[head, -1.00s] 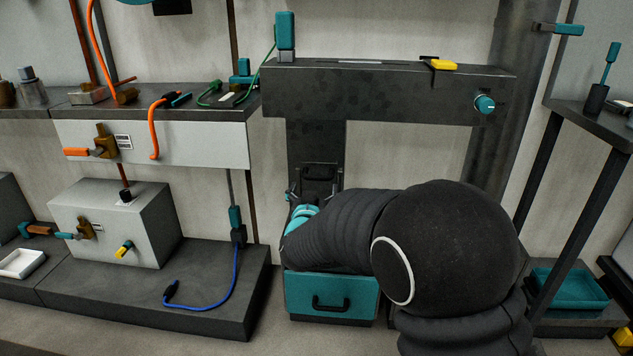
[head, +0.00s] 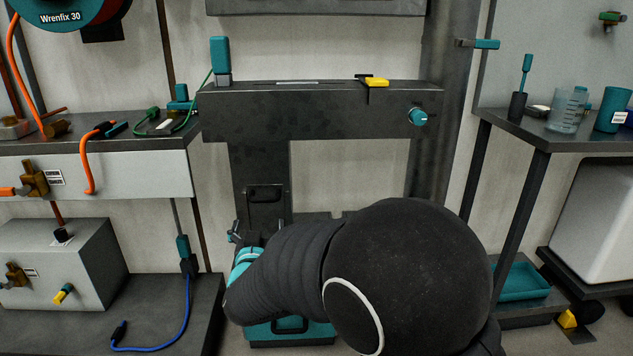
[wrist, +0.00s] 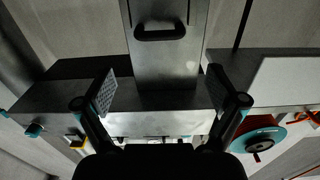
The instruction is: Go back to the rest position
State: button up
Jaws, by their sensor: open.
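My gripper (wrist: 160,95) is open in the wrist view, with its two pads wide apart and nothing between them. Beyond the pads is a grey metal panel (wrist: 165,60) with a dark handle (wrist: 160,32). In the head view my dark sleeved arm covers the lower middle, and the gripper's fingertips are hidden behind it. The arm is in front of the dark machine (head: 320,112) with its upright column (head: 262,165).
A teal knob (head: 418,117) and a yellow piece (head: 377,82) are on the machine's beam. A bench with hoses stands left. A blue cable (head: 187,315) hangs to the lower shelf. A right-hand table (head: 548,136) holds a beaker and a teal cup. A teal tray (head: 522,283) lies below.

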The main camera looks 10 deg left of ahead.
jog(key=s+a+f+n+g+y, duration=0.1)
jog(key=s+a+f+g, duration=0.15)
jog(key=f, duration=0.25)
jog(key=s+a+f+n+g+y, duration=0.1)
jog(key=s+f+g, duration=0.1)
jog(key=f+g, duration=0.15)
jog(key=s+d+f+n+g, duration=0.1)
jog(key=s+d+f+g, duration=0.25)
jog(key=s, duration=0.35)
jog(key=s+d+r+m+h+p, duration=0.2)
jog(key=s+d+r, duration=0.4)
jog(key=d, duration=0.7)
jog(key=s+d+r+m+g+h+p, duration=0.1)
jog(key=s+d+r, duration=0.4)
jog(key=d, duration=0.9)
jog(key=s+d+r+m+g+h+p, duration=0.1)
jog(key=s+d+r, duration=0.5)
jog(key=d, duration=0.7)
jog(key=shift+s+d+r+m+h+p, duration=0.3)
jog(key=shift+r+m+h+p, duration=0.55)
jog(key=shift+h+p, duration=0.35)
jog(key=shift+a, duration=0.1)
